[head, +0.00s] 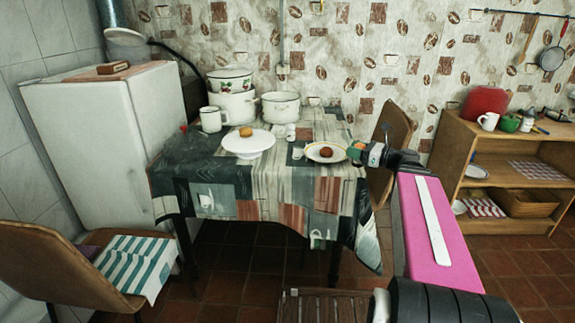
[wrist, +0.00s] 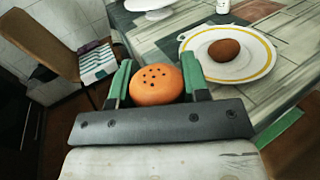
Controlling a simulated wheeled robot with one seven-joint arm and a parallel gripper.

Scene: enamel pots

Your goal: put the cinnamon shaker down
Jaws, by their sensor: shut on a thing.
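The cinnamon shaker (wrist: 157,86) has a round orange top with several dark holes. It sits between the green fingers of my gripper (wrist: 157,84), which is shut on it. The top faces the wrist camera; its lower body is hidden. In the head view my gripper (head: 357,153) is at the right edge of the table (head: 265,182), just right of a white plate with a yellow ring (head: 312,156). That plate holds a brown rounded thing (wrist: 224,51). I cannot tell whether the shaker's base touches anything.
A white raised dish (head: 247,150) with an orange-brown thing, a mug (head: 211,120), enamel pots (head: 281,108) and small white shakers (head: 291,130) stand on the table. A chair (head: 392,135) is behind its right side. Bare cloth shows along the table's front.

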